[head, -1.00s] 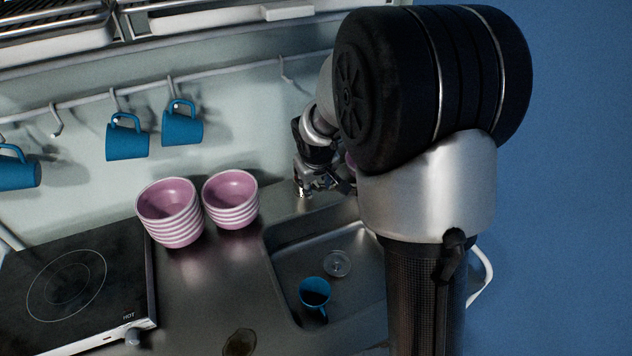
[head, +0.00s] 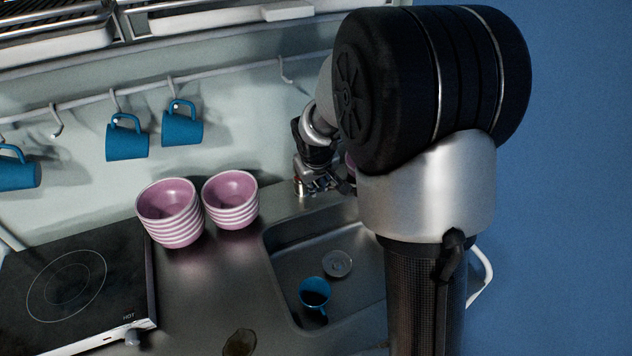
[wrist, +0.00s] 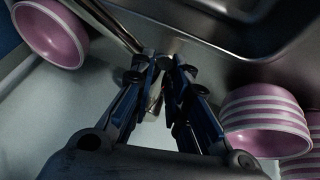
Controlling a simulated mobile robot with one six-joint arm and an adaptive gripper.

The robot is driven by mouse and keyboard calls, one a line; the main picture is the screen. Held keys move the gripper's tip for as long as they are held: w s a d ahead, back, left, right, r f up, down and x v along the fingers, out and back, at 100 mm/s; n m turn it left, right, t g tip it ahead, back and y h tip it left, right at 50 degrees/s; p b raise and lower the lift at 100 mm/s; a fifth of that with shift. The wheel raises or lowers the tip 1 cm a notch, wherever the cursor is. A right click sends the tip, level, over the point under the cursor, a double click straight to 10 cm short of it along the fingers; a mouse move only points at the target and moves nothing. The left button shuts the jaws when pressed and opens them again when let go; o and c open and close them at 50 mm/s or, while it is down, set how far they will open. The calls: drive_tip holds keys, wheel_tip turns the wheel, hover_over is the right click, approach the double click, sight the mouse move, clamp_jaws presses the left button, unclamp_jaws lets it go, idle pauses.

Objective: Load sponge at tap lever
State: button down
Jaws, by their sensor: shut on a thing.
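My gripper (wrist: 155,66) is shut at the tap, with its fingers around a slim metal part that looks like the tap lever (wrist: 153,100). The tap's spout (wrist: 112,25) runs from there to the upper left in the wrist view. In the head view my gripper (head: 310,182) is at the back edge of the sink, partly hidden by my arm. I cannot make out a sponge for certain. A dark olive-brown flat patch (head: 239,342) lies on the counter at the bottom of the head view; I cannot tell what it is.
The sink (head: 285,285) holds a blue mug (head: 315,291). Stacked pink striped bowls (head: 171,228) stand left of the sink, beside a hob (head: 70,290). Bowls flank my gripper in the wrist view, at right (wrist: 262,120) and upper left (wrist: 50,35). Blue mugs (head: 126,142) hang from a rail.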

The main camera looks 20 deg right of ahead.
drive_tip(key=r+p, duration=0.1)
drive_tip(key=p, duration=0.2)
drive_tip(key=shift+w+r+g, duration=0.15)
drive_tip(key=shift+w+g, duration=0.05)
drive_tip(key=shift+g, duration=0.2)
drive_tip(key=shift+w+g+p, duration=0.1)
drive_tip(key=shift+g+p, duration=0.3)
drive_tip(key=shift+p, duration=0.35)
drive_tip(key=c, duration=1.5)
unclamp_jaws()
drive_tip(key=shift+c, duration=0.2)
drive_tip(key=v, duration=1.2)
